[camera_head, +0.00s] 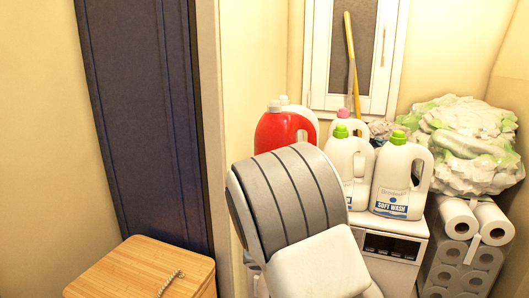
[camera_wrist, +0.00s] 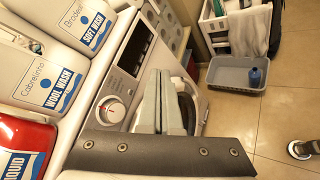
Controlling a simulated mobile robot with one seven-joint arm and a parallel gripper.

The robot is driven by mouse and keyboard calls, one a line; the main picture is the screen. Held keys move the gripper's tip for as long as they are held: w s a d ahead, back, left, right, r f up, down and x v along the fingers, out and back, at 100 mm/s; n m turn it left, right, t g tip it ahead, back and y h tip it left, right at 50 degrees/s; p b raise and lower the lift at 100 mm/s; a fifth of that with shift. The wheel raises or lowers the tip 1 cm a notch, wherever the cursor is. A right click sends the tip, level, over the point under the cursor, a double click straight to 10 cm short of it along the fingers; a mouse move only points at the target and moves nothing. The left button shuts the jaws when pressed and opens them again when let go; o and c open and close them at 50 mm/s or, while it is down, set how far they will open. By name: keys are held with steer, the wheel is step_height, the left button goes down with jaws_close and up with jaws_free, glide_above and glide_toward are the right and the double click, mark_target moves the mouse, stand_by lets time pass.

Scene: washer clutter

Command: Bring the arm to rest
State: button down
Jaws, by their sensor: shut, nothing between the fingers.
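My arm (camera_head: 290,200), grey and white, is raised in front of the washing machine in the head view and hides part of it. My gripper (camera_wrist: 164,75) shows in the wrist view with its two grey fingers together and nothing between them. In that view the fingers lie across the front of the white washing machine (camera_wrist: 117,88), over part of its round door. I cannot tell whether they touch it. My gripper is not visible in the head view.
Detergent bottles, among them a red one (camera_head: 277,130) and a white one (camera_head: 397,180), crowd the washer top. Paper rolls (camera_head: 460,220) and bulging bags (camera_head: 465,140) stand at right. A wooden box (camera_head: 140,268) is at lower left. A grey tray (camera_wrist: 237,90) lies on the tiled floor.

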steer(key=s+a+r+m+t+y, duration=0.1)
steer(key=s+a+r+m+y, duration=0.1)
steer(key=s+r+m+y, duration=0.45)
steer(key=s+a+r+m+y, duration=0.1)
steer(key=s+r+m+y, duration=0.15)
steer(key=s, duration=0.75)
steer(key=s+a+r+m+t+y, duration=0.15)
steer(key=s+r+m+y, duration=0.3)
steer(key=s, duration=0.45)
step_height(320, 180, up, 17)
steer(key=p, duration=1.7)
steer(key=shift+w+f+g+h+p, duration=0.15)
steer(key=shift+w+g+h+p, duration=0.05)
steer(key=shift+g+h+p, duration=0.25)
